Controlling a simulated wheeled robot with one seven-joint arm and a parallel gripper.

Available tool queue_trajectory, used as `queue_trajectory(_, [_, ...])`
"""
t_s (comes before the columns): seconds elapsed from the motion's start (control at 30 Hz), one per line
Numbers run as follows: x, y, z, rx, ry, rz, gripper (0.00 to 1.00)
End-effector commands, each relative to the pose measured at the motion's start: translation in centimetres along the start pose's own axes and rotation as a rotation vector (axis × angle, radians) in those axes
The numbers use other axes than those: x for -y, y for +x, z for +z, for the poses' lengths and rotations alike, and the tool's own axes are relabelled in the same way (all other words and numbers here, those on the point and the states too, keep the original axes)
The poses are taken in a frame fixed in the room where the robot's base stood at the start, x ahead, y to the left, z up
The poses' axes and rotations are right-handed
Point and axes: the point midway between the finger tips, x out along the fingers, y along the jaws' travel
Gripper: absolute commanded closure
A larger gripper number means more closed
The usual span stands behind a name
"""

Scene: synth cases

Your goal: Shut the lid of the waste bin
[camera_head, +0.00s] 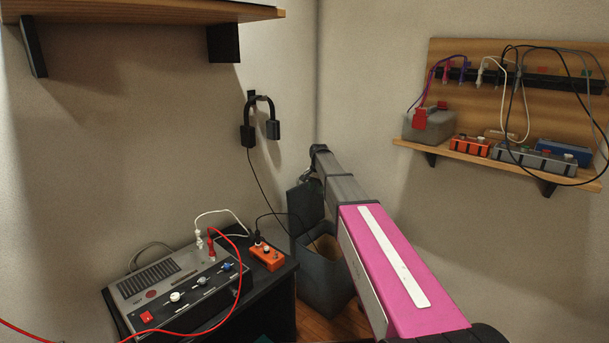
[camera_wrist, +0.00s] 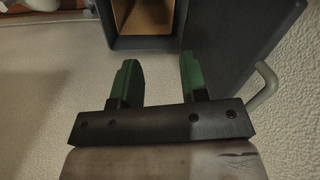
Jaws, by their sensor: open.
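The waste bin (camera_head: 325,283) is a dark grey box on the wooden floor, beside the black cabinet. Its lid (camera_head: 305,201) stands up, open, at the back left of the bin, and the inside shows brown. In the wrist view the bin's rim (camera_wrist: 146,43) is at the top, and the dark lid panel (camera_wrist: 235,45) is to the right. My gripper (camera_wrist: 158,62) has two green fingers, spread apart with nothing between them, pointing towards the bin. I cannot tell whether they touch it. In the head view the fingers cannot be made out.
A black cabinet (camera_head: 270,308) left of the bin carries a grey device (camera_head: 165,290), an orange box (camera_head: 268,256) and cables. Headphones (camera_head: 260,118) hang on the wall above. A wooden shelf (camera_head: 510,172) with boxes is at right. A pale bent bar (camera_wrist: 265,88) is near the lid's edge.

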Motion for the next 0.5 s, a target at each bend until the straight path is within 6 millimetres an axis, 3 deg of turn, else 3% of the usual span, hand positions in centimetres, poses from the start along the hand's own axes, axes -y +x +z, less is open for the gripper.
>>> queue_trajectory(0.03, [3.3,-1.9,-3.3,-0.003,0.035,-0.007,0.6])
queue_trajectory(0.2, [9.1,-7.3,-8.2,-0.002,0.148,-0.017,0.6])
queue_trajectory(0.33, [11.3,-9.9,-9.9,0.0,0.199,-0.02,0.6])
queue_trajectory(0.5, [12.1,-10.7,-10.4,0.001,0.22,-0.021,0.6])
